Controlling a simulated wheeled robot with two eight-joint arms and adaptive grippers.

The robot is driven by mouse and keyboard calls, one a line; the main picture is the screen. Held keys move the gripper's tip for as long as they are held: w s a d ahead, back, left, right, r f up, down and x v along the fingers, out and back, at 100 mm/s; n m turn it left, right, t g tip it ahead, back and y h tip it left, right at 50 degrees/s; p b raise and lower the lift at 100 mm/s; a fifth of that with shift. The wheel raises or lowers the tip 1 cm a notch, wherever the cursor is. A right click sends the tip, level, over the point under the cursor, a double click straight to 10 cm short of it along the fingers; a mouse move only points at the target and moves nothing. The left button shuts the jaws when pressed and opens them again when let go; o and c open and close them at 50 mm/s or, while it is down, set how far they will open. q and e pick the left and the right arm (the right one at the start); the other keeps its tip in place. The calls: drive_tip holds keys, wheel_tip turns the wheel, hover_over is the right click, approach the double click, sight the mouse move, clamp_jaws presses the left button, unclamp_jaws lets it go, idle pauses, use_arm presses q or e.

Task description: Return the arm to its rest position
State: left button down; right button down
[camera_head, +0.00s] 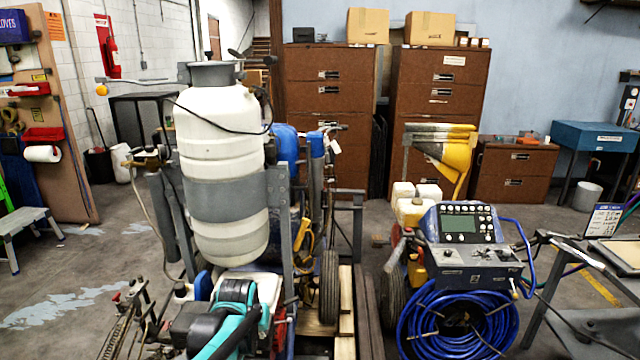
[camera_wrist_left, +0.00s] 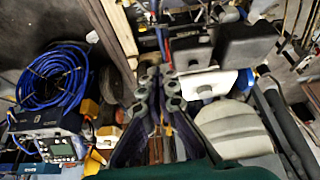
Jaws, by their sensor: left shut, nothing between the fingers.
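My left gripper (camera_wrist_left: 162,80) shows in the wrist view, its grey jointed fingers shut with nothing between them. A dark teal housing of mine fills the bottom edge there. In the head view a teal and black part (camera_head: 240,315), which looks like my left arm, is at the bottom, left of centre, in front of the line striper's white tank (camera_head: 222,150). I cannot make out the fingertips there. My right gripper is not in view.
The striper's metal frame (camera_head: 280,240) stands close around the tank. A machine with a coiled blue hose (camera_head: 458,320) and control panel (camera_head: 465,225) is at right; the hose also shows in the wrist view (camera_wrist_left: 50,80). Brown cabinets (camera_head: 327,100) stand behind. Open floor lies at far left.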

use_arm(q)
drive_tip(key=s+a+r+t, duration=0.2)
drive_tip(key=s, duration=2.3)
drive_tip(key=shift+r, duration=0.2)
drive_tip(key=shift+a, duration=0.1)
